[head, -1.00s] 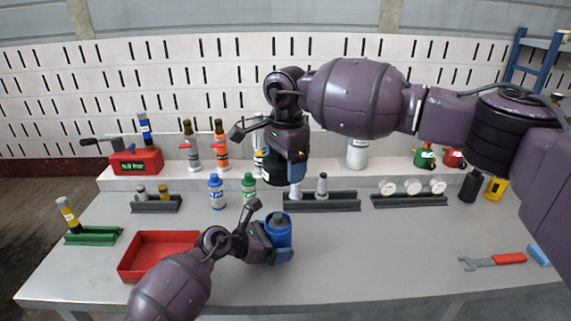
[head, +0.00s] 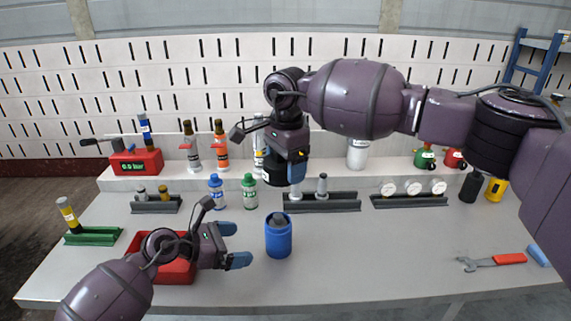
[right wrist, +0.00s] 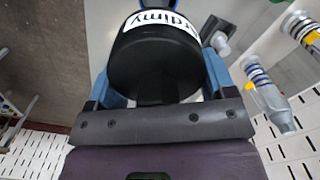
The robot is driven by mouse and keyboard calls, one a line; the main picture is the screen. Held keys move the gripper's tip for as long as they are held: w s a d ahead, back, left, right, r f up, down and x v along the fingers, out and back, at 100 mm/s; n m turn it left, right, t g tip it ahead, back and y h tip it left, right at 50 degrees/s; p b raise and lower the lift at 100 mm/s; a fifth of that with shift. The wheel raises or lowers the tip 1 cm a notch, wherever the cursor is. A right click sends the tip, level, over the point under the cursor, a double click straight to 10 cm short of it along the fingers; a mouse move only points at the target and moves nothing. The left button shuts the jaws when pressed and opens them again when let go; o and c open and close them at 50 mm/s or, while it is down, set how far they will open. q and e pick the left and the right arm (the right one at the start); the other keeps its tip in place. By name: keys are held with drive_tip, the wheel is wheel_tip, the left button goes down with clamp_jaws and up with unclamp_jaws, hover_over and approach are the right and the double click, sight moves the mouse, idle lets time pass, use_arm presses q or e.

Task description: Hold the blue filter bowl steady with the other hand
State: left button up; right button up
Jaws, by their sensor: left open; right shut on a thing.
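The blue filter bowl (head: 278,240) stands upright on the grey table in the head view, with a grey piece showing in its open top. My left gripper (head: 235,245) is open and empty to the left of the bowl, its blue fingers pointing at it with a clear gap between. My right gripper (head: 288,168) is above and behind the bowl, shut on a black cylinder. In the right wrist view the black cylinder (right wrist: 155,58) with a white lettered label sits between the blue fingers of my right gripper (right wrist: 158,75).
A red tray (head: 178,272) lies partly under my left arm. Blue-capped (head: 216,191) and green-capped (head: 249,191) bottles and a dark rack (head: 335,203) stand behind. A red-handled wrench (head: 492,261) lies at right.

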use_arm(q)
drive_tip(key=shift+s+a+r, duration=0.2)
drive_tip(key=shift+a, duration=0.15)
drive_tip(key=shift+r, duration=0.15)
use_arm(e)
drive_tip(key=shift+r, duration=0.2)
drive_tip(key=shift+r+p, duration=0.45)
drive_tip(key=shift+r, duration=1.9)
use_arm(q)
wheel_tip(320, 180, up, 2)
drive_tip(key=shift+w+r, duration=0.1)
drive_tip(key=shift+r, duration=0.05)
